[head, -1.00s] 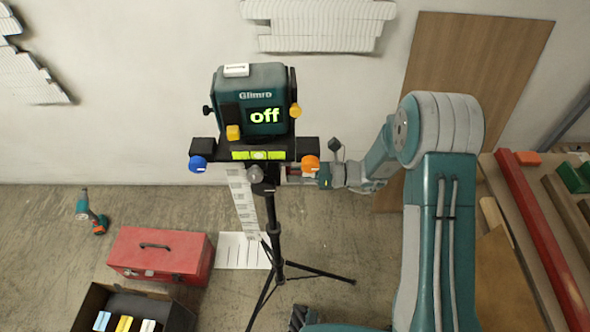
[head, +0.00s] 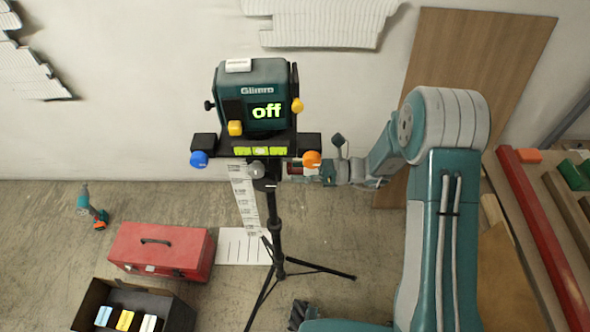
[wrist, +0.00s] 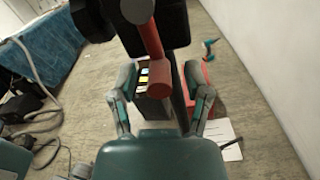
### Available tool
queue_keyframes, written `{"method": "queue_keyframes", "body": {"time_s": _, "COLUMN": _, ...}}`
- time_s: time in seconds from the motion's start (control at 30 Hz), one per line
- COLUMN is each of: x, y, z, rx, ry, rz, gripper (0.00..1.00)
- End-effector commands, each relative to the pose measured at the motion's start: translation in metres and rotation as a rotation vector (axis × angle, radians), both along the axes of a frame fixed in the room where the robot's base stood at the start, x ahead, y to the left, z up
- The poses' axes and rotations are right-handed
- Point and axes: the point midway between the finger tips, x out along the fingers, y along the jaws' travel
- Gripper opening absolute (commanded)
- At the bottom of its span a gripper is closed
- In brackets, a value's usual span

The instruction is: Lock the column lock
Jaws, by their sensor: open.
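The column lock appears to be the red lever with a rounded end (wrist: 165,78) in the wrist view, mounted on the dark tripod column under the device. It points down toward my gripper (wrist: 160,70). My open fingers stand on either side of it, with a gap visible on each side. In the head view my gripper (head: 306,172) is at the right of the tripod column (head: 273,210), just below the orange knob (head: 312,159). The lever is mostly hidden there. The teal Glimro device (head: 255,95) sits on top and its display reads "off".
A blue knob (head: 199,159) and yellow-green level vials (head: 258,151) are on the head plate. Tripod legs (head: 320,270) spread over the floor. A red toolbox (head: 160,250) and an open black box (head: 110,290) stand at left. Lumber (head: 545,240) lies at right.

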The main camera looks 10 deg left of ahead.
Motion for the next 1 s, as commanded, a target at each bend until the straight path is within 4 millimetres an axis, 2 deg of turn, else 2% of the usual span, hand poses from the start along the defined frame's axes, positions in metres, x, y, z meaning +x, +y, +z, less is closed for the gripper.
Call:
{"method": "queue_keyframes", "body": {"time_s": 0.3, "x": 0.017, "y": -0.062, "z": -0.001, "rx": 0.001, "ry": 0.0, "rz": -0.006, "gripper": 0.62}}
{"method": "queue_keyframes", "body": {"time_s": 0.5, "x": 0.024, "y": -0.095, "z": -0.001, "rx": -0.001, "ry": 0.001, "rz": -0.004, "gripper": 0.62}}
{"method": "queue_keyframes", "body": {"time_s": 0.7, "x": 0.027, "y": -0.107, "z": -0.002, "rx": -0.002, "ry": 0.002, "rz": -0.002, "gripper": 0.62}}
{"method": "queue_keyframes", "body": {"time_s": 1.0, "x": 0.027, "y": -0.107, "z": -0.001, "rx": -0.002, "ry": 0.002, "rz": -0.001, "gripper": 0.62}}
